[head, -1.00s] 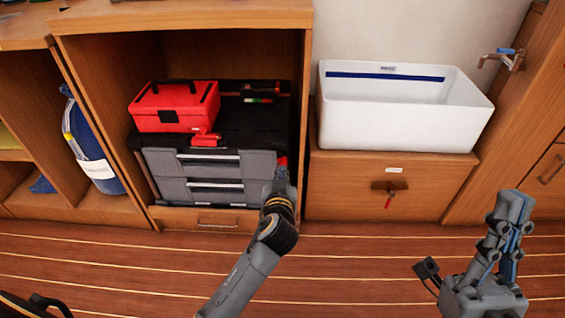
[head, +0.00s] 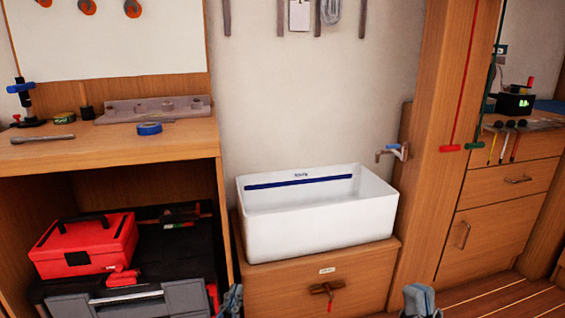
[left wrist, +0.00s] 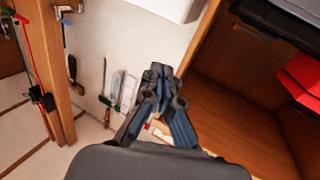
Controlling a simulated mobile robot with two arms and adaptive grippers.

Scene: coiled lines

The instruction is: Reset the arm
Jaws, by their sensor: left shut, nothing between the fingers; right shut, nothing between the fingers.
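My left gripper (head: 231,300) shows only as a small grey-blue part at the bottom edge of the head view, in front of the gap between the open cabinet and the basin stand. In the left wrist view my left gripper (left wrist: 162,75) has its fingers together, with nothing held. My right gripper (head: 420,299) shows at the bottom edge of the head view, right of the basin stand. It is shut and empty. The rest of both arms is below the head view.
A white basin (head: 310,230) stands on a wooden stand (head: 280,285) with a handle. A red toolbox (head: 85,245) sits on a black-topped grey case (head: 150,302) in the open cabinet. A tap (head: 393,153) is at right. Cords hang from the wooden post (head: 430,130).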

